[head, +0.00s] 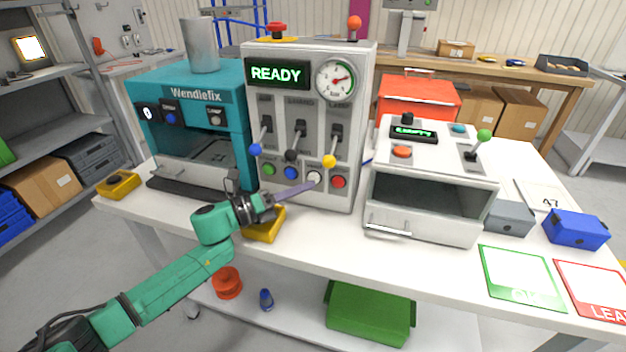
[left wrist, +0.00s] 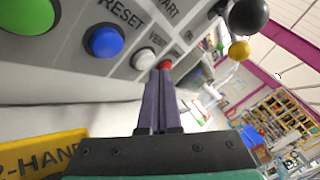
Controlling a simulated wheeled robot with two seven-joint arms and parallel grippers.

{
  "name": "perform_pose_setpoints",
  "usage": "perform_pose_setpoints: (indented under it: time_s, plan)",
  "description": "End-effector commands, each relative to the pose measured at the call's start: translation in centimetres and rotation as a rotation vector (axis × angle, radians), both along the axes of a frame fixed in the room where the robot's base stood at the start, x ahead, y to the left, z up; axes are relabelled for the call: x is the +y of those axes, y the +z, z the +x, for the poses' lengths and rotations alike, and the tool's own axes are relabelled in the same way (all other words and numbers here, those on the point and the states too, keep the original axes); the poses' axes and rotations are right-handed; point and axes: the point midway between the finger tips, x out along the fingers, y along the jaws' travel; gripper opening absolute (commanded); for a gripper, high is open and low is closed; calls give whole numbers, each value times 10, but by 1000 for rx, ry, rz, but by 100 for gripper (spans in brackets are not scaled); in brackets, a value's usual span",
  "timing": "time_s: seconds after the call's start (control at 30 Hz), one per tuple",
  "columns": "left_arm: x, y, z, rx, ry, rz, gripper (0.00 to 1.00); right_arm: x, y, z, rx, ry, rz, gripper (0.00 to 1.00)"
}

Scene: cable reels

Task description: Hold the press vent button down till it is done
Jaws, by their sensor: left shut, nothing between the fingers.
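The grey press panel (head: 300,110) stands upright on the bench with a lit READY display (head: 277,73). Its lower row has green, blue, white and red buttons. The white button (head: 314,178) carries the vent label, partly readable in the left wrist view, where the button (left wrist: 144,61) also shows. My left gripper (head: 313,183) is shut and empty, its fingertips right at the white button. In the left wrist view its fingertips (left wrist: 164,72) appear just beside the white button, in front of the red one (left wrist: 165,65). Contact cannot be told. My right gripper is not in view.
Levers with blue, black and yellow knobs (head: 329,161) stick out above the buttons. A yellow box (head: 264,226) sits below my left gripper. A teal Wendlefix machine (head: 190,110) stands left, a white tester with an open drawer (head: 430,205) right.

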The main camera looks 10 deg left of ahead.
Motion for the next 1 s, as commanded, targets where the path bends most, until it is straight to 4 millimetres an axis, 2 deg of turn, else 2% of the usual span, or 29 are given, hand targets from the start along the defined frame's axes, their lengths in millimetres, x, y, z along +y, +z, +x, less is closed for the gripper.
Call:
perform_pose_setpoints:
  time_s: [0.13, 1.0]
  plan:
    - [0, -1, 6, -2, 0, 0, 0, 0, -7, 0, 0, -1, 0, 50]
    - [-1, -1, 13, 0, 0, 0, 0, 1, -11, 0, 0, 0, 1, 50]
